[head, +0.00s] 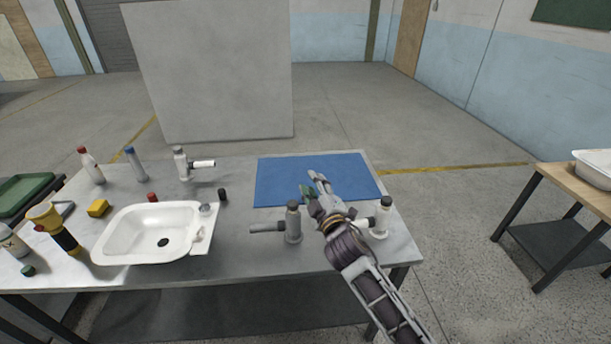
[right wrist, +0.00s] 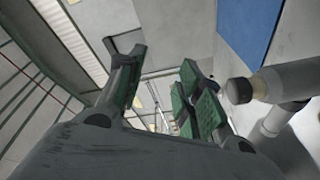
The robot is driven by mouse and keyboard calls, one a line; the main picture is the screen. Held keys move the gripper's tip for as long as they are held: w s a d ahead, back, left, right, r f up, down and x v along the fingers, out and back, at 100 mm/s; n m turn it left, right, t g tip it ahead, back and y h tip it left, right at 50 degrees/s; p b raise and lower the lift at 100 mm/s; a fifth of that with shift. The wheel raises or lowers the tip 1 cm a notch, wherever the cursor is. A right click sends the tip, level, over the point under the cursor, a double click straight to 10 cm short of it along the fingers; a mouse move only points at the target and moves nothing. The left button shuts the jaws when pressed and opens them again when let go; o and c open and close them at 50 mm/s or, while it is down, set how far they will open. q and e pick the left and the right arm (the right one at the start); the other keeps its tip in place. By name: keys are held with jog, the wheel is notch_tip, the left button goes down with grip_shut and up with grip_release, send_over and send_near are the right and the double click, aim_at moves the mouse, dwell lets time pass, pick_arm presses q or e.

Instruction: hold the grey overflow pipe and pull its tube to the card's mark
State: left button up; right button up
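A grey overflow pipe (head: 293,224) stands upright on the table with a dark cap and a grey side tube (head: 266,227) pointing left. My right gripper (head: 314,186) is over the near edge of the blue mat, just beyond and right of this pipe. Its green-padded fingers are apart in the right wrist view (right wrist: 158,95), with nothing between them. A pale dark-capped pipe (right wrist: 285,78) shows beside the right finger there; I cannot tell which pipe it is. No card or mark can be made out. My left gripper is out of view.
A white pipe (head: 382,218) stands right of my right wrist, another (head: 180,165) at the back left. A white basin (head: 122,236) lies left of the grey pipe. Bottles and a yellow-and-black torch (head: 66,240) crowd the left end. The blue mat (head: 272,180) is otherwise clear.

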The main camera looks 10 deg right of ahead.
jog(key=a+r+n+g+y, duration=0.2)
jog(key=a+r+n+y, duration=1)
jog(key=n, duration=0.3)
jog(key=s+a+f+n+g+y, duration=0.2)
jog(key=s+a+n+g+y, duration=0.2)
jog(key=a+n+g, duration=0.8)
jog(key=w+d+f+n+g+h, duration=0.2)
jog(key=d+f+n+g+h, duration=0.45)
jog(key=n, duration=0.55)
jog(key=w+d+f+n+t+h, duration=0.1)
jog(key=w+d+h, duration=0.1)
jog(key=d+h, duration=0.2)
jog(key=w+d+n+t+h, duration=0.1)
jog(key=w+d+h, duration=0.2)
jog(key=d, duration=0.8)
jog(key=shift+d+f+n+h, duration=0.3)
jog(key=shift+f+h, duration=0.1)
jog(key=shift+h, duration=0.75)
